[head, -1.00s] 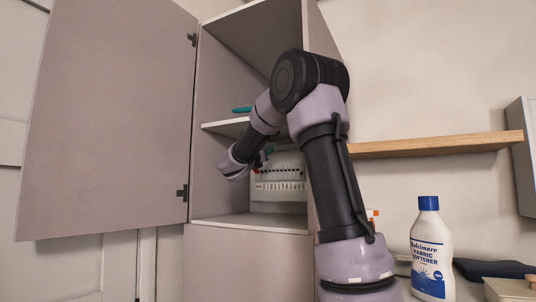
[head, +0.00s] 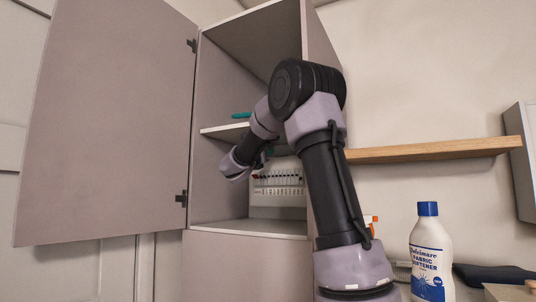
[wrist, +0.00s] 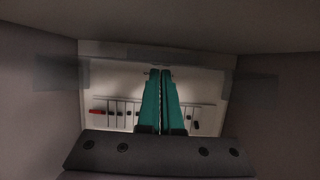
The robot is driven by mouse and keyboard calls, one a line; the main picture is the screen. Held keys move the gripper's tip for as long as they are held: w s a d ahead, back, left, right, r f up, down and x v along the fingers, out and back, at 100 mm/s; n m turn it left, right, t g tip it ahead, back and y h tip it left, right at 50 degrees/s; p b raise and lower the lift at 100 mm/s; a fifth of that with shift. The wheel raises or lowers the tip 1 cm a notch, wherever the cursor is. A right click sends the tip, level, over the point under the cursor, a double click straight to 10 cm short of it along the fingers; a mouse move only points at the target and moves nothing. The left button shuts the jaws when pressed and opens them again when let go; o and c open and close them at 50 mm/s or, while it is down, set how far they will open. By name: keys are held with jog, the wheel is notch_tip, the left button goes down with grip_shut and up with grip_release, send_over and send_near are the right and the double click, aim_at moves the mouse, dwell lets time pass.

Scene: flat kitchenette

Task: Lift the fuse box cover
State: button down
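The fuse box (head: 278,198) stands inside the open cabinet, on its lower level, with a row of switches showing. In the wrist view the pale box (wrist: 205,88) faces me, with dark switches and one red one. A translucent grey strip (wrist: 110,50) runs along its top edge; I cannot tell whether this is the cover or how far it is lifted. My gripper (wrist: 160,72) has two teal fingers close together, in front of the box's middle, with nothing visible between them. I cannot tell whether they touch the box.
The cabinet door (head: 105,125) stands wide open at left. An inner shelf (head: 222,131) is above the box, with a teal item (head: 240,115) on it. Cabinet walls are close on both sides. A wooden shelf (head: 440,150) and a softener bottle (head: 430,262) are at right.

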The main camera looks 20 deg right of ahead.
jog(key=shift+s+r, duration=0.15)
jog(key=shift+r, duration=0.4)
jog(key=v, duration=1)
jog(key=shift+a, duration=0.2)
